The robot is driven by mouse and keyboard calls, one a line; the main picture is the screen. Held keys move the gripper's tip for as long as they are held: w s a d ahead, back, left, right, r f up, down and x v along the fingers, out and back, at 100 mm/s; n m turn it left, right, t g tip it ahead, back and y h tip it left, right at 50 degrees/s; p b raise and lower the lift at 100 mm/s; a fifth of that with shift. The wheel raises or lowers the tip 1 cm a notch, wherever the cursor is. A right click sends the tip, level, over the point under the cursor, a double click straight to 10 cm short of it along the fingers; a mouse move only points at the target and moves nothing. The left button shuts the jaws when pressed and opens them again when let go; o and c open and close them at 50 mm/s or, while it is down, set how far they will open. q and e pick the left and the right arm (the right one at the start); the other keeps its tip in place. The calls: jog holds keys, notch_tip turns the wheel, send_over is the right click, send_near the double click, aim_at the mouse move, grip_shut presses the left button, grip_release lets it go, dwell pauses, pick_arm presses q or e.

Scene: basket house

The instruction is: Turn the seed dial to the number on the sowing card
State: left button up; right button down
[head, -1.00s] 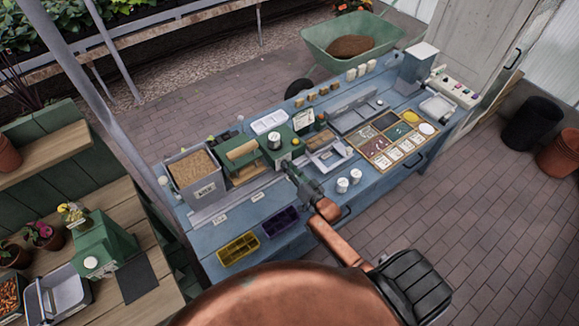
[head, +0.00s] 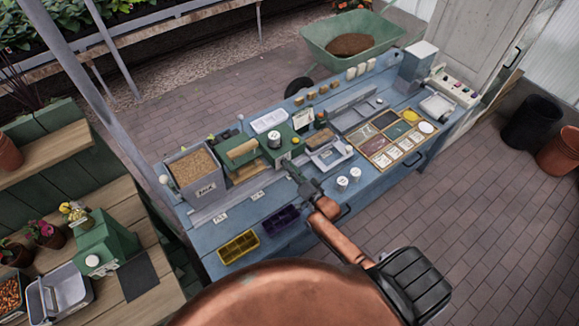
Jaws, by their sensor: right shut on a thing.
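The green seeder (head: 288,148) stands on the blue bench, with a round white-topped knob or canister (head: 274,140) on top. My right gripper (head: 291,167) is at the front face of the seeder. It is shut on what looks like the seed dial, which its fingers hide; the dial's number cannot be read. A small upright card (head: 303,120) with a green edge stands behind the seeder, perhaps the sowing card; its print is too small to read. My left gripper is not in view.
A grey bin of brown grain (head: 196,172) stands left of the seeder. Yellow (head: 238,247) and purple (head: 280,221) trays lie in front. Two white-lidded tins (head: 348,179) stand close right of my right arm. A grey tray (head: 330,156) is right of the seeder.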

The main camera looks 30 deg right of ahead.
jog(key=c, duration=1.8)
grip_release()
jog(key=shift+o, duration=0.2)
jog(key=s, duration=1.2)
jog(key=shift+d, duration=0.45)
